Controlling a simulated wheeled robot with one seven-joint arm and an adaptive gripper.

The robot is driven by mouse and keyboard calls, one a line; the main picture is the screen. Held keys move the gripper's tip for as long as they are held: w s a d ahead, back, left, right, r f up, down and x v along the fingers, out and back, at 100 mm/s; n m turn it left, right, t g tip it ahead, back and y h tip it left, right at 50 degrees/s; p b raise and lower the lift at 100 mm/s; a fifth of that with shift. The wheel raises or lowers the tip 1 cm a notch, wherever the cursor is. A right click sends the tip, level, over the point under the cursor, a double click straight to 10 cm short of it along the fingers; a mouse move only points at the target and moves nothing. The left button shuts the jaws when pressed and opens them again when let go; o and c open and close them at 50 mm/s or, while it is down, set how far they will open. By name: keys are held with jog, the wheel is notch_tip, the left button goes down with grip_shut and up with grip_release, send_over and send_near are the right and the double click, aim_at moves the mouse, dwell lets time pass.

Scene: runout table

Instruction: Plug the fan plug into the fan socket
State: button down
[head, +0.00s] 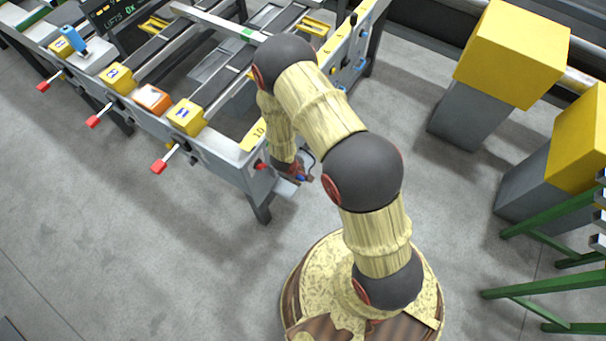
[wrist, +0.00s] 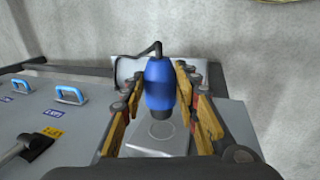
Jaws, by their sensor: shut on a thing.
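The blue fan plug (wrist: 159,85) stands between the two fingers of my gripper (wrist: 160,92) in the wrist view, with a black cable curving from its far end. My gripper is shut on it. Its dark near end points toward a grey plate with a faint round outline (wrist: 161,129); I cannot tell whether this is the fan socket, or whether the plug touches it. In the head view my gripper (head: 302,177) is at the near right corner of the table, and only a bit of blue shows there.
The runout table (head: 226,158) carries yellow blocks (head: 186,116) and red-tipped levers (head: 158,166) on its near side. Blue handles (wrist: 69,95) show in the wrist view. Yellow-topped grey pedestals (head: 512,52) and green stands (head: 545,215) are at the right. Floor at lower left is clear.

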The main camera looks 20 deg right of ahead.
jog(key=shift+w+a+p, duration=0.55)
jog(key=shift+w+p, duration=0.15)
jog(key=shift+p, duration=0.15)
jog(key=shift+p, duration=1.45)
dwell(1.4)
jog(key=shift+w+a+p, duration=0.55)
jog(key=shift+w+p, duration=0.2)
jog(key=shift+p, duration=0.35)
jog(key=shift+w+a+p, duration=0.5)
jog(key=shift+w+p, duration=0.2)
jog(key=shift+p, duration=0.35)
jog(key=c, duration=1.3)
grip_release()
jog(key=shift+o, duration=0.2)
jog(key=v, duration=1.2)
jog(key=shift+d, duration=0.1)
